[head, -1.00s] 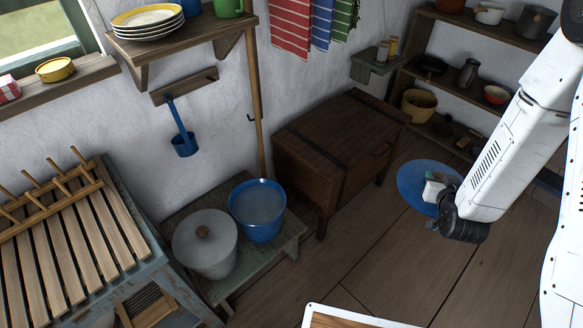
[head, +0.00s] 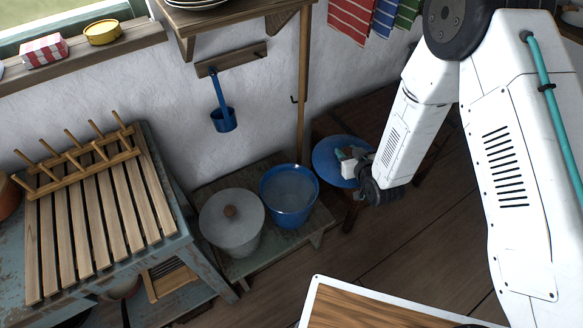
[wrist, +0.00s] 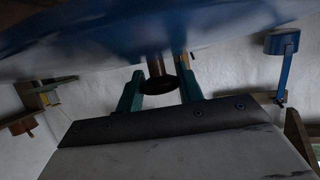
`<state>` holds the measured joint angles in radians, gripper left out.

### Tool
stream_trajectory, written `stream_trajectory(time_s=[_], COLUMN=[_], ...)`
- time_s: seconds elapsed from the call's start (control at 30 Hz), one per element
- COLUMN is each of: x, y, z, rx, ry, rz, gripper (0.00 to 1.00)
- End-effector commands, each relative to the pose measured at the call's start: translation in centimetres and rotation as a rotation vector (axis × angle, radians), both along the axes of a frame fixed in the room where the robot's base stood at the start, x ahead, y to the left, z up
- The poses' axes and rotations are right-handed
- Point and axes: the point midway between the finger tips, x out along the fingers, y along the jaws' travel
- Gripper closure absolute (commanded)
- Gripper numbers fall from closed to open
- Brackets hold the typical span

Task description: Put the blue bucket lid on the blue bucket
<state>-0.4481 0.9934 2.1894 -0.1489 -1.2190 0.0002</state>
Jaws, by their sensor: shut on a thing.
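The blue bucket (head: 292,217) stands open on a low bench, with a light surface visible inside it. The blue bucket lid (head: 326,158) is a round disc held in the air, to the right of the bucket in the head view. My gripper (head: 352,160) is at the right part of the lid, partly hidden by my own wrist. In the wrist view, the lid (wrist: 90,32) fills the top, and the green fingers of my gripper (wrist: 158,90) are on either side of its knob (wrist: 155,68). The lid is apart from the bucket in the head view.
A grey lidded pot (head: 232,240) stands left of the bucket on the low bench (head: 262,262). A blue ladle (head: 223,120) hangs on the wall above. A post (head: 303,80) rises behind the bucket. A dark chest (head: 335,120) is behind the lid.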

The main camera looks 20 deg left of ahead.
Motion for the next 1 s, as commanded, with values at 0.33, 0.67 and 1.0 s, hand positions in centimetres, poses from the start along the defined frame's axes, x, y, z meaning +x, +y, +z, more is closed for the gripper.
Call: stream_trajectory(time_s=[0.33, 0.67, 1.0], x=[-6.2, -7.5, -7.6], y=[14.4, 16.6, 16.4], z=[-4.6, -5.3, -5.7], rx=[-0.003, -0.004, -0.005], ry=[-0.003, -0.005, -0.005], rz=[0.308, 0.359, 0.358], gripper=[0.92, 0.92, 0.92])
